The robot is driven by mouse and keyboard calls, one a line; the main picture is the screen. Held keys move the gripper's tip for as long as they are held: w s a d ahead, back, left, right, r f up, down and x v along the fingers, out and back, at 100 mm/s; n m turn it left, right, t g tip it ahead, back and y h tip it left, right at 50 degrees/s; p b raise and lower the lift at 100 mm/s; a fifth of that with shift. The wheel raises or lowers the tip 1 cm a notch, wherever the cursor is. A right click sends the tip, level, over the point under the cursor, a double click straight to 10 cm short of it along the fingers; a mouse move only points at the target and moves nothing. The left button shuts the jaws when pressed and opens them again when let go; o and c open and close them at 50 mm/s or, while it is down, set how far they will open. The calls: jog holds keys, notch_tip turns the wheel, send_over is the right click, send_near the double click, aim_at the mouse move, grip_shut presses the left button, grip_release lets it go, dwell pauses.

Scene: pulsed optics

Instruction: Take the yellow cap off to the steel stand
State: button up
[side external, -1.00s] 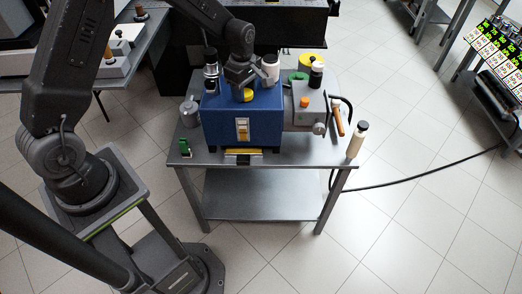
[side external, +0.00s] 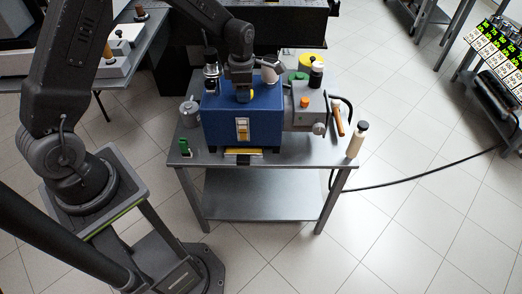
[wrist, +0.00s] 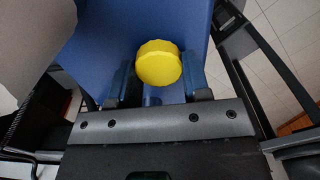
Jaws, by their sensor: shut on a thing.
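The yellow cap (wrist: 158,63) sits between the two fingers of my gripper (wrist: 158,82) in the wrist view, against the blue housing (wrist: 95,45). In the side view, my gripper (side external: 243,95) is over the top of the blue housing (side external: 263,127), shut on the cap. I cannot tell whether the cap still touches the housing. The grey steel stand (side external: 205,160) is a table with a lower shelf, and the housing stands on it.
A dark-topped cylinder (side external: 211,75) and a pale cylinder (side external: 270,70) stand close to my gripper. A grey box with an orange knob (side external: 304,102) adjoins the housing on the right. A cream bottle (side external: 357,143) stands at the stand's right edge. The lower shelf (side external: 265,195) is bare.

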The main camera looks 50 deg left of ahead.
jog(key=shift+s+f, duration=0.15)
jog(key=shift+f, duration=0.15)
jog(key=n, duration=0.5)
jog(key=shift+d, duration=0.1)
jog(key=shift+c, duration=0.7)
jog(key=o, duration=1.2)
jog(key=shift+r, duration=0.15)
jog(key=m, duration=0.6)
